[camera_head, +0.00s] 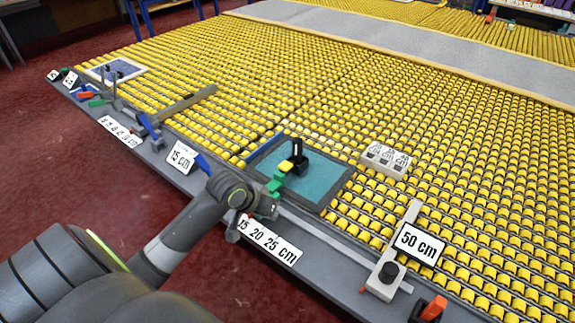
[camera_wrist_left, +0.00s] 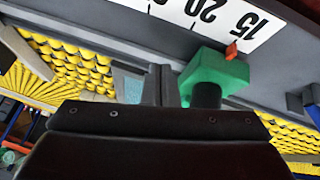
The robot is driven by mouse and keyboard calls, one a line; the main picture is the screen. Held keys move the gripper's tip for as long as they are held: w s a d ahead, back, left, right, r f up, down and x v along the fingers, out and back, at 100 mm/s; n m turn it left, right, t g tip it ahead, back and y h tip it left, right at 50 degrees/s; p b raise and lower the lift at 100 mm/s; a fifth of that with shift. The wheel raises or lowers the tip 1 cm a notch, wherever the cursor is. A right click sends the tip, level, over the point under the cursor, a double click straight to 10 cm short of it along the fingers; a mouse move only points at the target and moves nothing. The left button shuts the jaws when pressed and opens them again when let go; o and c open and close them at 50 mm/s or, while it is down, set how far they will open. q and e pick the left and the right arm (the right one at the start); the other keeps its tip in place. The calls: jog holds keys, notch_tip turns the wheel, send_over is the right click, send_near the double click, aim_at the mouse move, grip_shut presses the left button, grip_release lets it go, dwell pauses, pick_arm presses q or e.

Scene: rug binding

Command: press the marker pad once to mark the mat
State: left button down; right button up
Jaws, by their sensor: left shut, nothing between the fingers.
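A teal mat (camera_head: 318,182) in a dark frame lies on the yellow roller bed. A black upright post with a base (camera_head: 299,158) stands on it. A small yellow piece (camera_head: 286,166) and a green block (camera_head: 273,186) line up beside the post, towards my arm. I cannot tell for sure which part is the marker pad. My left gripper (camera_head: 268,207) is shut and empty, just in front of the green block. In the left wrist view the green block (camera_wrist_left: 214,72) is close beside the shut fingers (camera_wrist_left: 162,85); contact cannot be told. My right gripper is not in view.
A "15 20 25 cm" scale (camera_head: 268,240) lies on the grey rail at the front edge. A white block with a black knob (camera_head: 384,280) and a "50 cm" sign (camera_head: 419,244) are to the right. A labelled white block (camera_head: 386,160) sits behind. Several tools line the rail at left.

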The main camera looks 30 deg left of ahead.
pick_arm(q)
jog(key=w+a+r+n+t+h, duration=0.1)
jog(key=w+a+r, duration=0.1)
jog(key=w+r, duration=0.5)
jog(key=w+a+r+n+t, duration=0.1)
jog(key=w+a+r+n, duration=0.1)
jog(key=w+r, duration=0.5)
jog(key=shift+a+r+h, duration=0.35)
jog(key=shift+a+h, duration=0.05)
jog(key=shift+a, duration=0.45)
jog(key=shift+f, duration=0.1)
jog(key=b, duration=0.9)
send_over(282, 167)
notch_tip(282, 167, down, 6)
jog(key=shift+f, duration=1.35)
